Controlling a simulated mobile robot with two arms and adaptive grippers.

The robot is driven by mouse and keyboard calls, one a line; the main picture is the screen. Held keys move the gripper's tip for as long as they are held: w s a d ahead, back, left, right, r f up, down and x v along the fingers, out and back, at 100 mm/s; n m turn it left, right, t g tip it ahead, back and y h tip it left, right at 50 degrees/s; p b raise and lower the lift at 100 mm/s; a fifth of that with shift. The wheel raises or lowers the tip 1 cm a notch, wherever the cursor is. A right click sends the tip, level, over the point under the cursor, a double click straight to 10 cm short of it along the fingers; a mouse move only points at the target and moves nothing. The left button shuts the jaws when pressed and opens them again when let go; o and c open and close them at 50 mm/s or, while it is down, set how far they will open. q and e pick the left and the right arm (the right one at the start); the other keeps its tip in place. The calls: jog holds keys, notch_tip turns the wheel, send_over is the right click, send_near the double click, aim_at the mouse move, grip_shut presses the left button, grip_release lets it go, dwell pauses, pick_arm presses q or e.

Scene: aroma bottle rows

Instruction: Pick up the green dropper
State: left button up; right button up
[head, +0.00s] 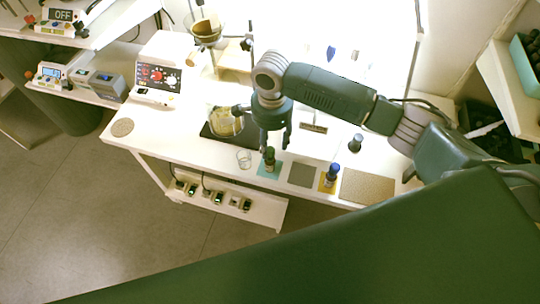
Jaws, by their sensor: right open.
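A small dark green dropper bottle (269,160) stands upright on a teal mat (262,172) near the front edge of the white table. My right gripper (275,146) points down just above and behind it in the head view, with its two fingers apart. The left finger overlaps the bottle's top in the picture; whether they touch I cannot tell. Nothing shows between the fingers. My left gripper is not in view.
A blue-topped bottle (332,173) stands on a yellow mat, right of an empty grey mat (302,174). Left are a small glass (244,159) and a beaker of yellow liquid (226,122). A dark bottle (355,143) stands behind the bare brown mat (367,187).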

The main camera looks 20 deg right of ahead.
aim_at(270, 149)
jog(key=f, duration=0.3)
jog(key=f+p, duration=0.1)
jog(key=shift+w+a+f, duration=0.2)
jog(key=shift+w+f, duration=0.1)
jog(key=shift+c, duration=0.3)
jog(key=c, duration=0.7)
jog(key=shift+o, duration=0.2)
jog(key=shift+r, duration=0.1)
notch_tip(270, 149, up, 20)
jog(key=b, duration=0.2)
jog(key=shift+s, duration=0.1)
